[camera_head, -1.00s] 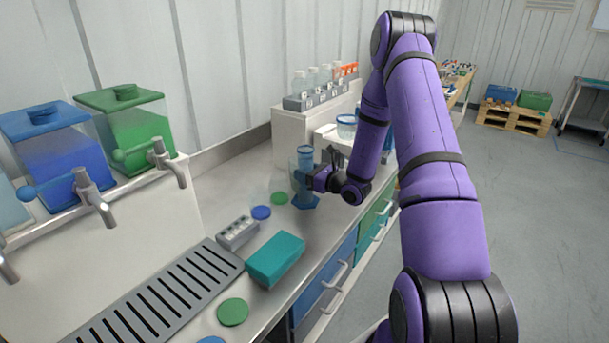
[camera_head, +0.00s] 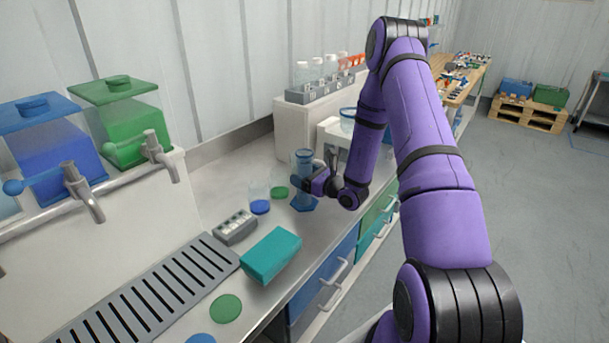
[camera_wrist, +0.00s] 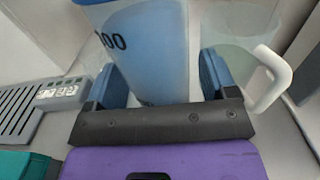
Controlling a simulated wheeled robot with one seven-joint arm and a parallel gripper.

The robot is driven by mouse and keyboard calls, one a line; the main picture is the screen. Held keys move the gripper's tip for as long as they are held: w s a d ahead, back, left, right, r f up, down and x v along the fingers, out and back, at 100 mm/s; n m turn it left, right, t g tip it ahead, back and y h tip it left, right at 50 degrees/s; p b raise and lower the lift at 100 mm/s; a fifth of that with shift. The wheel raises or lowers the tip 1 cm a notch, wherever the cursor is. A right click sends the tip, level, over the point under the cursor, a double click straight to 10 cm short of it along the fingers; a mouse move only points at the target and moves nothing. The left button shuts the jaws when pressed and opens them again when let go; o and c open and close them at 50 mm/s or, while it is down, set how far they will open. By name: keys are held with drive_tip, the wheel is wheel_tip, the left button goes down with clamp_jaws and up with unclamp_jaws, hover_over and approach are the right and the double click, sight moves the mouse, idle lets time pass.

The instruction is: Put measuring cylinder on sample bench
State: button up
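The measuring cylinder (camera_head: 304,165) is a tall, clear blue vessel with a blue six-sided foot. It stands upright on the grey worktop (camera_head: 262,228). In the wrist view the cylinder (camera_wrist: 155,50), with printed marks, rises between my fingers. My gripper (camera_head: 306,184) is level with its lower half. In the wrist view my gripper (camera_wrist: 162,75) has one blue finger on each side of it. The left finger is close to the wall and a gap shows at the right finger, so it looks open around the cylinder. I cannot tell which surface is the sample bench.
A teal box (camera_head: 271,255), a grey rack (camera_head: 235,228) and a slotted drain tray (camera_head: 150,295) lie nearer. Blue and green discs lie beside the cylinder. Tanks with taps stand left. A wooden-topped bench (camera_head: 462,80) with small items is at the back. Open floor is at right.

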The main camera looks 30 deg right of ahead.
drive_tip(key=shift+s+d+r, duration=0.1)
drive_tip(key=shift+s+r, duration=0.05)
drive_tip(key=v, duration=1.1)
drive_tip(key=s+a+r+n+g+y, duration=0.4)
drive_tip(key=a+r+n+g, duration=0.3)
drive_tip(key=a+r+n, duration=0.25)
drive_tip(key=s+a+r+n+g+y, duration=0.35)
drive_tip(key=a+r+n+g, duration=0.25)
drive_tip(key=a+r+n, duration=0.3)
drive_tip(key=s+r+n+t+h, duration=0.1)
drive_tip(key=s+r+n+h, duration=1.2)
drive_tip(key=s, duration=0.6)
drive_tip(key=shift+s+a+r+h, duration=0.2)
drive_tip(key=shift+a+r+h, duration=0.25)
drive_tip(key=shift+r, duration=0.55)
drive_tip(key=shift+n, duration=0.25)
